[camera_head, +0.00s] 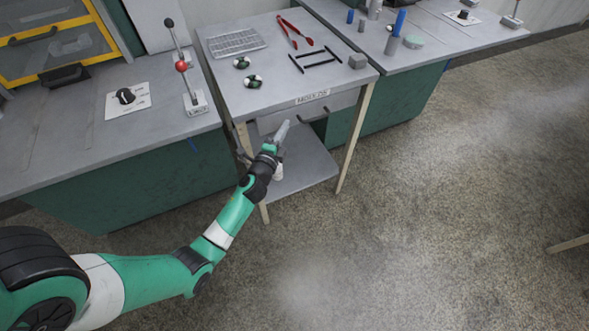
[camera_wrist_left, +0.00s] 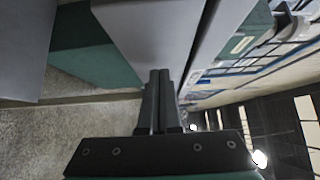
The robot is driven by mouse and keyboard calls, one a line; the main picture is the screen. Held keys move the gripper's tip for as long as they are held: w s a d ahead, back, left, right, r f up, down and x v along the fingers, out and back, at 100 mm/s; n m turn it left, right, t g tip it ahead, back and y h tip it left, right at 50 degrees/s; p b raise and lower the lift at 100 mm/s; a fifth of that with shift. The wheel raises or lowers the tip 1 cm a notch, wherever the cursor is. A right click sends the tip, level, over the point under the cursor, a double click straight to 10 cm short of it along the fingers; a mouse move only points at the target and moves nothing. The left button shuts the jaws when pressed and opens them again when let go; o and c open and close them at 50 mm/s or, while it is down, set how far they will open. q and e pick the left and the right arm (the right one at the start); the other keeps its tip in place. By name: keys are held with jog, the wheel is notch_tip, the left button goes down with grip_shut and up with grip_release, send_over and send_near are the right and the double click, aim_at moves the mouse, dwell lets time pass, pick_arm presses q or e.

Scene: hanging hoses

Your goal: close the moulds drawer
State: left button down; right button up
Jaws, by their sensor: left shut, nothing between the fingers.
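The moulds drawer (camera_head: 335,103) is a grey front under the top of the small grey table, below a label reading MOULDS (camera_head: 312,97). How far it stands out is hard to tell. My left gripper (camera_head: 284,128) is shut and empty, in front of the left part of the drawer. In the left wrist view the two fingers (camera_wrist_left: 159,75) lie together, with their tips over the edge of a grey panel (camera_wrist_left: 150,30) that appears to be the drawer front. I cannot tell whether they touch it. My right gripper is not in view.
A lower shelf (camera_head: 305,165) is below. Green-sided counters flank the table; the floor (camera_head: 430,200) in front is clear.

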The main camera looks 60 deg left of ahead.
pick_arm(q)
jog(key=w+d+v, duration=0.1)
jog(key=v, duration=1.1)
jog(key=shift+w+d, duration=0.15)
jog(key=shift+d, duration=0.2)
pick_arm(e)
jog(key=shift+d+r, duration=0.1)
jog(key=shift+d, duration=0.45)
pick_arm(q)
jog(key=shift+a, duration=0.1)
